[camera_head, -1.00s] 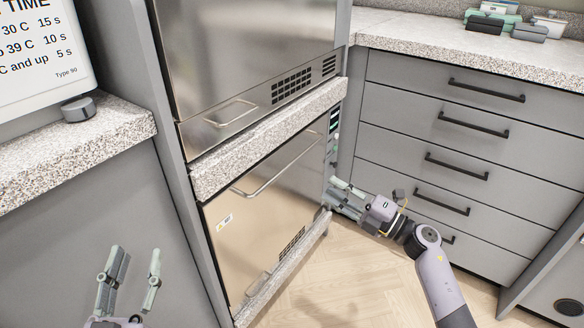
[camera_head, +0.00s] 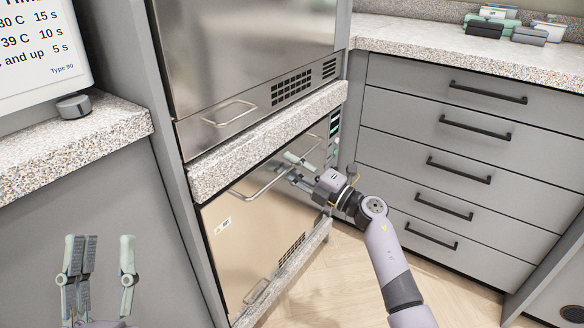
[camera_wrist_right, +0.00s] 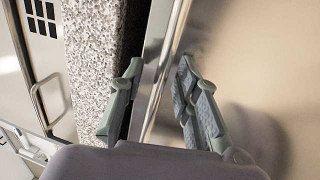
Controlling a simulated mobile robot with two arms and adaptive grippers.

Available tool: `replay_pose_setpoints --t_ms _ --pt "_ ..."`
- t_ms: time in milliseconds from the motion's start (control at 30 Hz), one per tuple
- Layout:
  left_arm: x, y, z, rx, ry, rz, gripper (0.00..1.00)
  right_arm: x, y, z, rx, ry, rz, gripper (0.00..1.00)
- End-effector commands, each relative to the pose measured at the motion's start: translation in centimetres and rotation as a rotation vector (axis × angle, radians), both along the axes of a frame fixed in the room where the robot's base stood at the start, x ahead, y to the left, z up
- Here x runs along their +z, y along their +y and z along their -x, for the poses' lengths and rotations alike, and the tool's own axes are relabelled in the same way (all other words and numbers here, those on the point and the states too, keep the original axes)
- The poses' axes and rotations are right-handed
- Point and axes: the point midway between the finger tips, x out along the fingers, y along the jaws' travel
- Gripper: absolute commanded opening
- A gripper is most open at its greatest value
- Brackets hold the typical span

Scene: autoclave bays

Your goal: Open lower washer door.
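The lower washer door (camera_head: 245,230) is a shiny steel panel under a speckled stone strip. It looks shut or nearly so. A bar handle (camera_head: 262,188) runs along its upper part. My right gripper (camera_head: 290,166) is at the handle's right end. In the right wrist view my right gripper (camera_wrist_right: 158,75) has its fingers apart, with a shiny metal edge or bar between them; I cannot tell whether they touch it. A dark gap shows beside the stone strip there. My left gripper (camera_head: 101,240) is open and empty at the lower left, away from the door.
The upper washer (camera_head: 250,60) has its own handle (camera_head: 230,112) above the stone strip (camera_head: 265,140). A grey drawer unit (camera_head: 440,150) stands at the right. A stone counter (camera_head: 70,145) with a display (camera_head: 45,50) is at the left. The floor (camera_head: 350,270) before the washer is clear.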

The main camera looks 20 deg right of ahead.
Motion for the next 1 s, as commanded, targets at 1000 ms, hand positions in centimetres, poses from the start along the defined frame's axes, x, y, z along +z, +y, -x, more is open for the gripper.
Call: replay_pose_setpoints --t_ms 1000 --pt "-0.02 0.02 -0.04 0.001 0.002 -0.001 0.40 -0.04 -0.02 0.04 0.000 0.000 0.000 0.00"
